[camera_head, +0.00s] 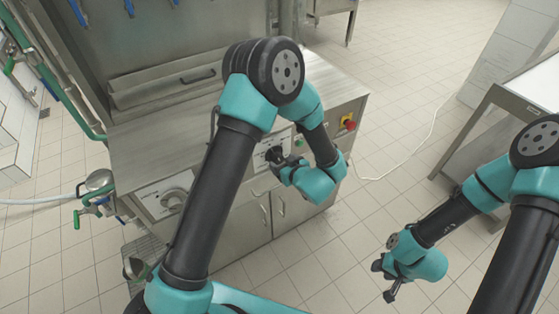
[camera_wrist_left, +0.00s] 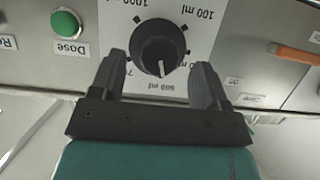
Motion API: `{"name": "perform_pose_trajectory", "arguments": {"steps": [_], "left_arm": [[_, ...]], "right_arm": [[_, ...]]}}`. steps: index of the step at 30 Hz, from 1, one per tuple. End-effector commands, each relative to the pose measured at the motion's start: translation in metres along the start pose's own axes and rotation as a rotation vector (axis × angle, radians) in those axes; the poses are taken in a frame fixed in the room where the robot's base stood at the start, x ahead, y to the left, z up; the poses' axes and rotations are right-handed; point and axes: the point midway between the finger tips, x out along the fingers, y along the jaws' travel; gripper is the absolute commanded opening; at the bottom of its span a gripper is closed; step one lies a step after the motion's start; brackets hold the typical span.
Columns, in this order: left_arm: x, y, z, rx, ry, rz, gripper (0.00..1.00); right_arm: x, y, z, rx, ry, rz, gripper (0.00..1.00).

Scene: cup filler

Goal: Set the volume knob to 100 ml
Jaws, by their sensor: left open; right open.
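The black volume knob (camera_wrist_left: 160,45) sits on a white dial plate on the machine's front panel. The 100 ml mark is at upper right and 1000 ml at upper left. My left gripper (camera_wrist_left: 159,62) is open, with one finger on each side of the knob's lower part; contact is not clear. In the head view my left gripper (camera_head: 281,161) is at the panel, largely covering the knob. My right gripper (camera_head: 385,281) is open and empty above the floor.
A green button (camera_wrist_left: 66,23) labelled Dose is left of the dial in the wrist view, and an orange-handled part (camera_wrist_left: 297,54) is at right. A red emergency button (camera_head: 349,125) is on the panel's right end. Another dial (camera_head: 173,200) is at left. A metal table (camera_head: 500,98) stands at right.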

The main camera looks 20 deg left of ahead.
Motion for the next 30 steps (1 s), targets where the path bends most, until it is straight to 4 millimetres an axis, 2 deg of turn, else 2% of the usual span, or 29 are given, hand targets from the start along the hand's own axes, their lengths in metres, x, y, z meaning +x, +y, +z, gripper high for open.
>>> {"name": "perform_pose_trajectory", "arguments": {"steps": [1, 6, 17, 30], "left_arm": [[0.009, -0.001, 0.0, -0.002, 0.0, -0.003, 0.69], [0.025, 0.0, 0.0, 0.0, 0.0, -0.002, 0.69], [0.03, 0.0, 0.0, 0.0, 0.001, 0.0, 0.69], [0.03, 0.0, 0.0, 0.0, 0.001, 0.0, 0.28]], "right_arm": [[0.0, 0.0, 0.0, 0.0, 0.0, 0.0, 0.43], [0.0, 0.0, 0.0, 0.0, 0.0, 0.0, 0.43], [0.0, 0.0, 0.0, 0.0, 0.0, 0.0, 0.43], [0.0, 0.0, 0.0, 0.0, 0.0, 0.0, 0.43]]}}
